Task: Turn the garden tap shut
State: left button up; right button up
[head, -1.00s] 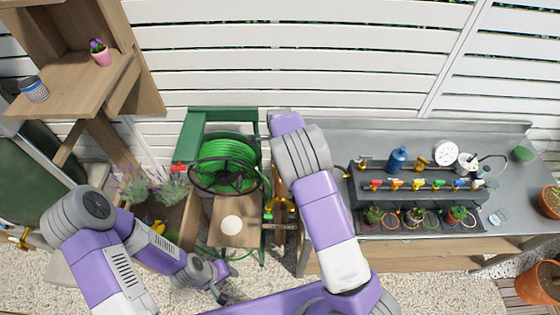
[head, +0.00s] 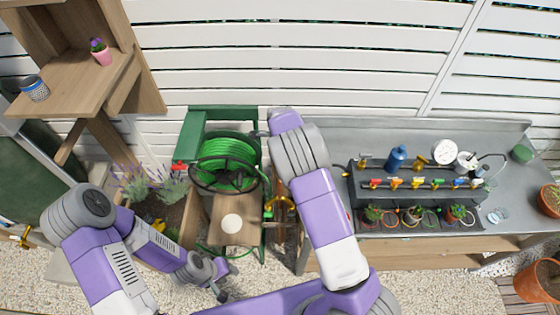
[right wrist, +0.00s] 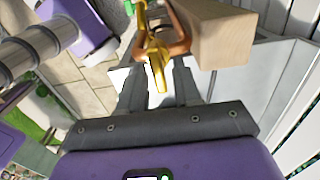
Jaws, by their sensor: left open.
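The brass garden tap (right wrist: 155,58), with a copper-coloured handle, is on a wooden post (right wrist: 222,30) in the right wrist view. In the head view brass parts of the tap (head: 284,203) show beside my right forearm. My right gripper (right wrist: 158,82) is at the tap, its two grey fingers apart with the tap's narrow brass end between them. I cannot tell whether either finger touches it. The right gripper is hidden by my arm in the head view. My left gripper (head: 226,281) is open and empty, low over the gravel.
A green hose reel (head: 226,150) with a dark wheel stands left of the tap. A metal bench (head: 515,205) with a row of small coloured valves (head: 420,184) and potted plants is at right. A wooden shelf (head: 75,85) stands at left. Gravel lies in front.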

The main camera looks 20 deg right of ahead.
jog(key=shift+o, duration=0.2)
jog(key=shift+f, duration=0.1)
notch_tip(320, 180, up, 8)
jog(key=shift+f, duration=0.15)
jog(key=shift+s+f, duration=0.1)
dwell(0.6)
